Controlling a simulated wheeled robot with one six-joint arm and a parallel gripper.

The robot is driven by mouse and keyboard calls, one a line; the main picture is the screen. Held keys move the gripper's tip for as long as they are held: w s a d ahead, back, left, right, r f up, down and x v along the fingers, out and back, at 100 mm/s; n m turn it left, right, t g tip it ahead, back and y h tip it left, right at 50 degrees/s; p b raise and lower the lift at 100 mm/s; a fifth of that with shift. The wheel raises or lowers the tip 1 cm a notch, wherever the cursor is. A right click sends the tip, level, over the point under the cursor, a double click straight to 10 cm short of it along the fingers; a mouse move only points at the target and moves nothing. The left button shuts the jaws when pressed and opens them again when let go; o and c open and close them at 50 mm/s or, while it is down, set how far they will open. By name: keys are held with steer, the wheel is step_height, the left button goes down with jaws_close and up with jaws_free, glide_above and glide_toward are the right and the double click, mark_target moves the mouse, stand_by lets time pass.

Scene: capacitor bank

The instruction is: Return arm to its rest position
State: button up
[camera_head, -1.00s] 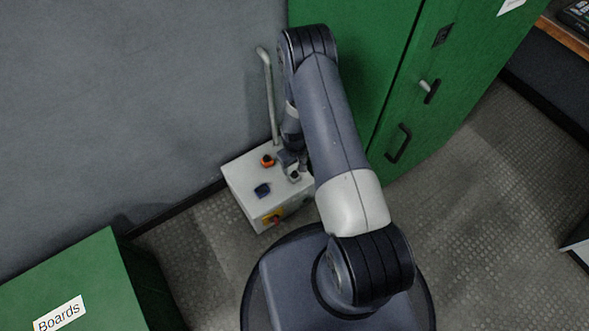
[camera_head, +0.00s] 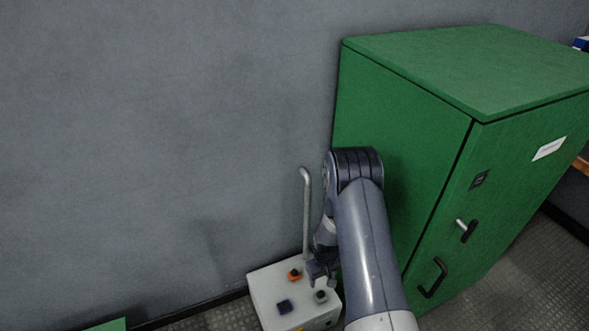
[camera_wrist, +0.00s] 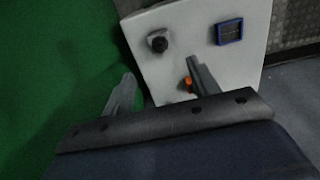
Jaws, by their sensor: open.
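My arm reaches down between the wall and a green cabinet in the head view. The box also shows in the head view (camera_head: 263,294), low by the wall. On it are a black knob (camera_wrist: 158,42), a blue square switch (camera_wrist: 229,31) and an orange part (camera_wrist: 188,83) partly hidden by the right finger. In the head view my gripper (camera_head: 320,278) is small above the box, and its fingertips are hard to make out.
The green cabinet (camera_head: 400,150) with a handle (camera_head: 433,277) stands close to the right of my arm. A grey pipe (camera_head: 306,215) rises behind the box against the grey wall (camera_head: 160,150). A green edge (camera_head: 108,326) shows at bottom left. Floor at bottom right is clear.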

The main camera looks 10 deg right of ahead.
mark_target(321, 291)
step_height(321, 291, down, 12)
steer(key=b, duration=0.4)
steer(key=shift+r+p, duration=0.3)
steer(key=shift+r, duration=0.15)
steer(key=shift+f, duration=0.15)
